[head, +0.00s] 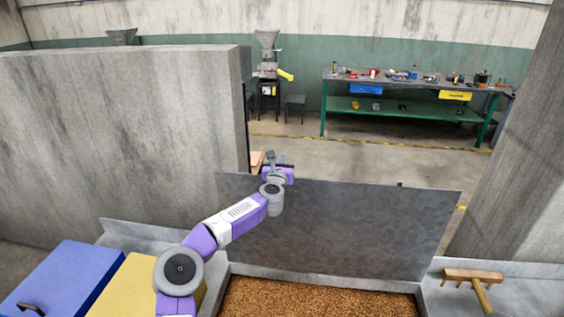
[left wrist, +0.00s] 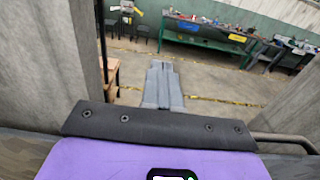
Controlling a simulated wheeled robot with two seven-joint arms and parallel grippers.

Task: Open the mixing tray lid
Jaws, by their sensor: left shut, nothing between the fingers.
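The mixing tray lid (head: 350,232) is a grey metal panel standing raised, close to upright, behind the tray. The mixing tray (head: 325,277) is uncovered, and brown grain (head: 318,299) shows inside it. My left gripper (head: 271,157) is over the lid's upper left edge, with the arm crossing in front of the panel. In the left wrist view its grey fingers (left wrist: 163,80) are shut together with nothing between them. A bent metal bar (left wrist: 289,139), perhaps the lid's handle, shows at the right there, apart from the fingers. My right gripper is not in view.
A blue box (head: 65,278) with a black handle and a yellow box (head: 122,287) stand at the left. A wooden tool (head: 472,276) lies at the right. Concrete walls (head: 120,140) flank the space. A green workbench (head: 400,84) stands behind, across open floor.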

